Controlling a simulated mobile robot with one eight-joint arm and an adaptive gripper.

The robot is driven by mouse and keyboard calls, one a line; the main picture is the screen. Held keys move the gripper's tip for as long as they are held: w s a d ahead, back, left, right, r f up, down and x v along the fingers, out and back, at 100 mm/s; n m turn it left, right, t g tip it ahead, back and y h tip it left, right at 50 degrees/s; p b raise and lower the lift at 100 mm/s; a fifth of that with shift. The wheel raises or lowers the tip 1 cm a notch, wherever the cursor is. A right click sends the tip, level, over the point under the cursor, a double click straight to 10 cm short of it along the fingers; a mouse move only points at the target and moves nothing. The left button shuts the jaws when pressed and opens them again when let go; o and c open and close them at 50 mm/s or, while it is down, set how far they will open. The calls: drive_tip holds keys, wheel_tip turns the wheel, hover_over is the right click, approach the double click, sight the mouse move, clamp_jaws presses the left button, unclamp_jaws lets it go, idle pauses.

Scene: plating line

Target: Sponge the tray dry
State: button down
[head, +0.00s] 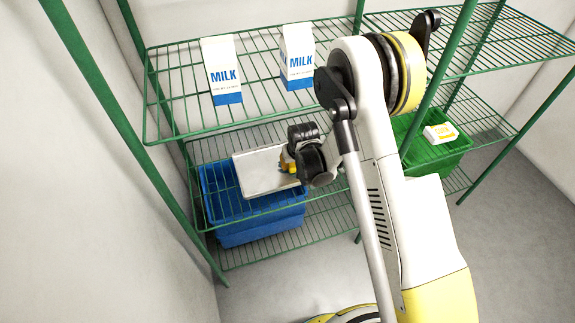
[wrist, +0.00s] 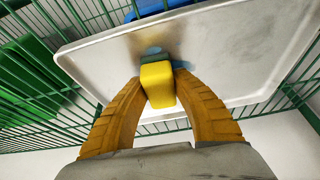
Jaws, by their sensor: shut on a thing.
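The tray (head: 262,171) is a pale grey metal sheet with a raised rim, seen at the left of the middle in the head view. It fills much of the upper wrist view (wrist: 240,50). A yellow sponge with a green layer (wrist: 158,84) is between the fingers of my gripper (wrist: 160,95), which is shut on it. The green side is against or very close to the tray surface. A small bluish wet-looking patch (wrist: 181,64) shows on the tray beside the sponge. In the head view my wrist hides most of the gripper and the sponge.
A green wire rack (head: 150,125) surrounds the tray. Two milk cartons (head: 222,70) (head: 297,57) stand on its upper shelf. A blue crate (head: 255,225) is by the tray, lower down. A green crate (head: 437,157) with a white-and-yellow pack (head: 441,132) is at the right.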

sight(278, 164)
drive_tip(key=shift+w+d+f, duration=0.1)
drive_tip(key=shift+w+d, duration=0.2)
drive_tip(key=shift+d, duration=0.65)
drive_tip(key=shift+w+d+f, duration=0.1)
drive_tip(key=shift+w+d, duration=0.15)
drive_tip(key=shift+d, duration=0.7)
drive_tip(key=shift+w+a+r, duration=0.15)
drive_tip(key=shift+w, duration=0.5)
drive_tip(key=shift+s+a, duration=0.4)
drive_tip(key=shift+a, duration=0.95)
drive_tip(key=shift+s+a, duration=0.35)
drive_tip(key=shift+a, duration=0.95)
drive_tip(key=shift+s+a, duration=0.4)
drive_tip(key=shift+a, duration=0.95)
drive_tip(key=shift+w+a, duration=0.15)
drive_tip(key=shift+w, duration=0.55)
drive_tip(key=shift+w+d, duration=0.4)
drive_tip(key=shift+d, duration=0.9)
drive_tip(key=shift+w+d, duration=0.35)
drive_tip(key=shift+d, duration=1)
drive_tip(key=shift+w+d, duration=0.4)
drive_tip(key=shift+d, duration=0.9)
